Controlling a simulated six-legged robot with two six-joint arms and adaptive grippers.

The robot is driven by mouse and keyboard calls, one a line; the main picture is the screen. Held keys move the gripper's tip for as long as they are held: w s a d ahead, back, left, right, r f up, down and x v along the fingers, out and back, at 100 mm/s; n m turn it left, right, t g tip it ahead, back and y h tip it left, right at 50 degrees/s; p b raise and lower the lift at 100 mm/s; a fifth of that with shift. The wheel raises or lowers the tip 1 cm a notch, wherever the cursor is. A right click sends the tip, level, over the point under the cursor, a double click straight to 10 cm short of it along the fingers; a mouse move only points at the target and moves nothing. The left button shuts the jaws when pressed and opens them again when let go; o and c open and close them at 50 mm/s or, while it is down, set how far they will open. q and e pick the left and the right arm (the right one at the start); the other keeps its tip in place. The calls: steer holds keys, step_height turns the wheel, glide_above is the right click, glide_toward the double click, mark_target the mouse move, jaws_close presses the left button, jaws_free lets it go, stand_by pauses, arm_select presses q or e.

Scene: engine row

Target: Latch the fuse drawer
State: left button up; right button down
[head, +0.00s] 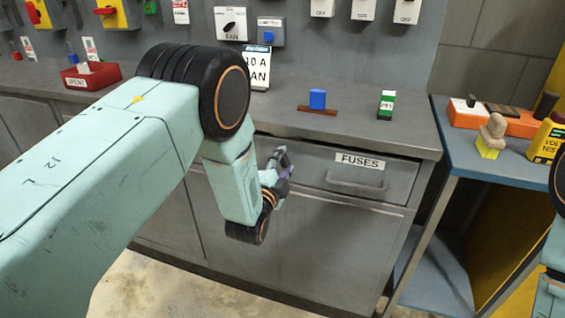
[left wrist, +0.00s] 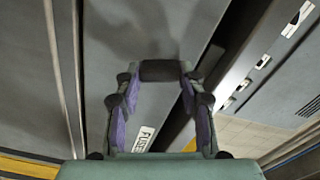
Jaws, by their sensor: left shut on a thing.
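The fuse drawer (head: 320,175) is a grey front with a white FUSES label (head: 360,160) and a bar handle (head: 356,182), under the worktop. It looks nearly flush with the cabinet. My left gripper (head: 282,163) is at the left part of the drawer front, left of the bar handle. In the left wrist view its fingers (left wrist: 160,75) are shut on a dark block (left wrist: 160,71), with the drawer front (left wrist: 150,25) behind. I cannot tell whether this block is the drawer's latch. The label also shows there, partly hidden (left wrist: 144,138). My right gripper is not in view.
On the worktop (head: 330,126) are a blue block (head: 318,99) on a brown strip, a green-and-white fuse (head: 386,104) and a red box (head: 91,77). A blue side table (head: 485,155) with tools stands right of the drawer. Switches line the back panel.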

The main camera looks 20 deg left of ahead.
arm_select(q)
steer(key=shift+r+m, duration=0.1)
steer(key=shift+m, duration=1.8)
steer(key=shift+w, duration=0.1)
steer(key=o, duration=1.2)
steer(key=shift+c, duration=0.2)
steer(key=s, duration=1.2)
steer(key=shift+a, duration=0.2)
steer(key=shift+s, duration=0.1)
